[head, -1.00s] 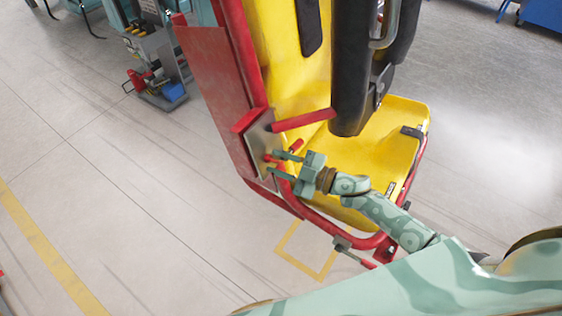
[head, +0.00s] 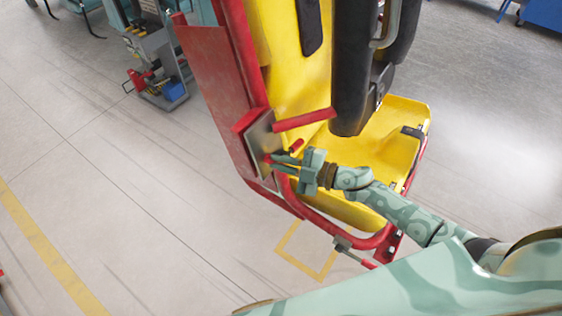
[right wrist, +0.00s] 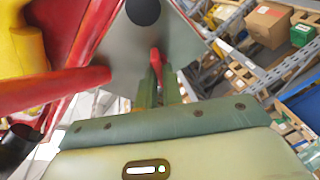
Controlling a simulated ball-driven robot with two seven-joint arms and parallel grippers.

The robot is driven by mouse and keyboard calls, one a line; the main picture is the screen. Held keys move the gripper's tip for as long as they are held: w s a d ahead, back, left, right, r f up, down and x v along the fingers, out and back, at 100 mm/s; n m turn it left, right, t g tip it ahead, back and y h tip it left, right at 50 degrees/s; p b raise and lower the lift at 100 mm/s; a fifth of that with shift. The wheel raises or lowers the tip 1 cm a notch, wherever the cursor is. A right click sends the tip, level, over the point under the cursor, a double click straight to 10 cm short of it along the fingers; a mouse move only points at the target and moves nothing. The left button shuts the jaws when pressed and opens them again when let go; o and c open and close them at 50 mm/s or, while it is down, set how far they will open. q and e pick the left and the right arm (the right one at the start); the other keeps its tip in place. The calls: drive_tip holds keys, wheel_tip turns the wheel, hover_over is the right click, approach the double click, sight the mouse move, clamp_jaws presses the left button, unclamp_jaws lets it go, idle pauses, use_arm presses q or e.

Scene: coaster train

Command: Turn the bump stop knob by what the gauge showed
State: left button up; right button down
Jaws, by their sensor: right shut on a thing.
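The bump stop knob, a small red piece (right wrist: 155,58), stands out from a grey metal plate (head: 258,137) on the side of the red and yellow seat. My right gripper (head: 275,162) is shut on the knob, with its fingers level against the plate. In the right wrist view the two green fingers (right wrist: 158,86) close around the red knob, and the plate (right wrist: 120,45) lies just beyond. The fingers partly hide the knob in the head view. No gauge can be made out. My left gripper is not in view.
The yellow seat (head: 390,125) with black padded restraint (head: 352,80) stands just right of the plate. A red bar (head: 304,120) sticks out above my gripper. A grey tool cart (head: 158,60) stands at the back left.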

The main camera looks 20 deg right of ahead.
drive_tip(key=shift+r+n+g+h+p, duration=0.1)
drive_tip(key=shift+n+g+h+p, duration=0.45)
drive_tip(key=shift+n, duration=1.5)
drive_tip(key=shift+f+n+g+h+p, duration=0.2)
drive_tip(key=shift+n+p, duration=0.55)
drive_tip(key=shift+n, duration=1.35)
drive_tip(key=shift+r+n+g+h+p, duration=0.2)
drive_tip(key=shift+n+g+h+p, duration=0.3)
drive_tip(key=shift+n, duration=1.55)
drive_tip(key=c, duration=1.8)
unclamp_jaws()
drive_tip(key=shift+o, duration=1.3)
drive_tip(key=shift+s+d, duration=0.1)
